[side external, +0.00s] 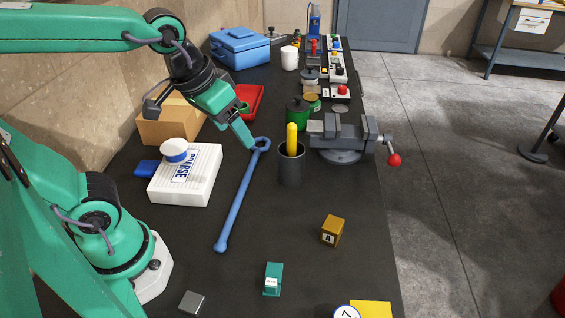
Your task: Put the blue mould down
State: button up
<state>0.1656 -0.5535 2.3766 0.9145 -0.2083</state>
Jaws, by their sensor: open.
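No thing here is plainly marked as the blue mould. A small flat blue block (146,168) lies on the dark bench at the left, partly hidden by a white box labelled "COARSE" (197,188). A blue-and-white round piece (176,151) sits on that box. A long blue wrench-like bar (239,202) lies on the bench, its ring end at the back. My gripper (246,127) is open with nothing seen in it. It hangs near the ring end of the bar; whether it touches the bar I cannot tell.
A dark cup (290,168) with a yellow stick stands right of the bar, beside a grey vise (342,140). A red tray (252,99), cardboard box (165,122) and blue toolbox (239,46) are behind. Small blocks (332,230) (273,279) lie in front, with bare bench between.

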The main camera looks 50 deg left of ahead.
jog(key=shift+t+y, duration=0.4)
jog(key=shift+t, duration=0.1)
jog(key=s+a, duration=0.1)
jog(key=a, duration=0.1)
jog(key=s+a, duration=0.2)
jog(key=shift+s+a+f, duration=0.15)
jog(key=shift+s+f, duration=0.05)
